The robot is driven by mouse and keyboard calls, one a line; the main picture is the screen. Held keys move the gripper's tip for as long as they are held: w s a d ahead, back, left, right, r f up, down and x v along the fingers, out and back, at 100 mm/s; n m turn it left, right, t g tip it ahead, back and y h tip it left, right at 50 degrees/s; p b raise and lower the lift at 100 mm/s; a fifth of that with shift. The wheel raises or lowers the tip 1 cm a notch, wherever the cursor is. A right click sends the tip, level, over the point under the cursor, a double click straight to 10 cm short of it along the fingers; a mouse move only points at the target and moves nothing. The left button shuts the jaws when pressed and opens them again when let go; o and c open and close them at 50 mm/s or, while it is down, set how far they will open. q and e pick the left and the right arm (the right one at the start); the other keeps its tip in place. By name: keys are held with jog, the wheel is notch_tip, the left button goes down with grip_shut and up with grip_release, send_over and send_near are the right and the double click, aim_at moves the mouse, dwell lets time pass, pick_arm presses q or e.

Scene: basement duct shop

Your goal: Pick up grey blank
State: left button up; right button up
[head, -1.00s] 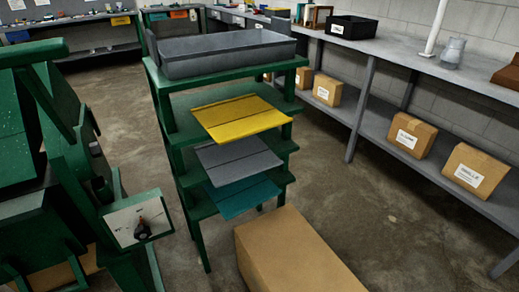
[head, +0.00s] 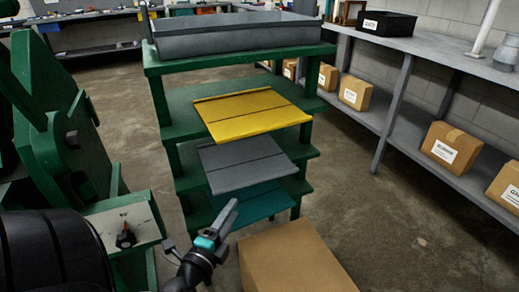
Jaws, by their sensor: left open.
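The grey blank (head: 239,165) is a flat sheet with a dark line across it. It lies on a middle shelf of the green rack (head: 180,112), its front edge sticking out. The yellow blank (head: 252,113) lies on the shelf above, and the teal blank (head: 262,202) on the shelf below. My left gripper (head: 224,222) is in front of the teal blank in the picture, below the grey blank and apart from it. It is open and holds nothing that I see. My right gripper is not in view.
A grey tray (head: 235,42) sits on top of the rack. A cardboard box (head: 292,262) stands on the floor in front. A green machine (head: 75,150) is at the left. A long grey bench (head: 440,55) with boxes below runs along the right; the floor between is clear.

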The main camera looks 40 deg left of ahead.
aim_at(252, 184)
pick_arm(q)
jog(key=x, duration=0.9)
jog(key=shift+w+a+b, duration=0.15)
jog(key=shift+w+b, duration=0.15)
jog(key=shift+w, duration=0.4)
jog(key=x, duration=0.4)
jog(key=shift+f+b, duration=0.2)
jog(key=shift+b, duration=0.2)
jog(key=shift+w, duration=0.3)
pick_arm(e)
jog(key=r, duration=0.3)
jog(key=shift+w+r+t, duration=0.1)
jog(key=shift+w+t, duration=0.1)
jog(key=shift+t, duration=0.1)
pick_arm(q)
grip_shut()
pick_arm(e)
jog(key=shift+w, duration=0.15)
